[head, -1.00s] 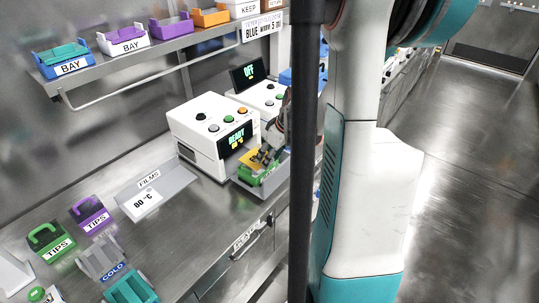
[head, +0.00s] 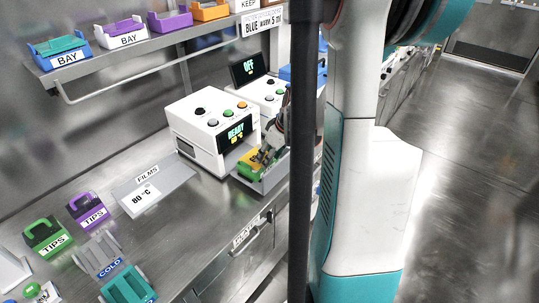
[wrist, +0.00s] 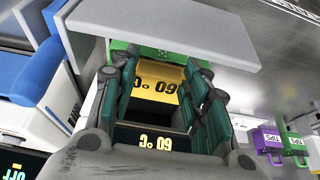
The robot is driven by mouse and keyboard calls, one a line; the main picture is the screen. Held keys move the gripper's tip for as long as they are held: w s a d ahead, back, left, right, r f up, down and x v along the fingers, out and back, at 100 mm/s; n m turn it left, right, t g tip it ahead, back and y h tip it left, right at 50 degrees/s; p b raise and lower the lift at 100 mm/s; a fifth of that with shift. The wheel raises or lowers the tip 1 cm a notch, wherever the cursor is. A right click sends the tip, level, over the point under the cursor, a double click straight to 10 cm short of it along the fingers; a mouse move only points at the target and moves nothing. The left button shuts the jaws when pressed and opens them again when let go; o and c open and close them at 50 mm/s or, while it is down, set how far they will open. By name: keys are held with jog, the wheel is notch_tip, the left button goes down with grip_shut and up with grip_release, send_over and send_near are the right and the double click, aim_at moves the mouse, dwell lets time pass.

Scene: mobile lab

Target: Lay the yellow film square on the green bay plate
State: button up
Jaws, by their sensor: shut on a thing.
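The yellow film square (wrist: 158,82), with dark "60 °C" print, is between the fingers of my gripper (wrist: 157,72), which is shut on it. In the head view the film (head: 252,160) lies directly over the green bay plate (head: 246,174), which shows mainly as a green rim below it. A green strip of the plate (wrist: 152,52) also shows beyond the film in the wrist view. Film and plate look very close; I cannot tell whether they touch. My gripper (head: 263,155) is partly hidden behind my dark column in the head view.
The plate sits on a grey tray (head: 272,179) in front of a white machine (head: 205,128) reading READY. A similar machine (head: 262,96) with an OFF screen stands behind. A grey films holder (head: 155,186), marked 80 °C, and TIPS carriers (head: 88,210) are to the left.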

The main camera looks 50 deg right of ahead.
jog(key=shift+f, duration=0.2)
jog(key=o, duration=0.9)
jog(key=shift+c, duration=0.2)
jog(key=v, duration=1.2)
jog(key=shift+w, duration=0.1)
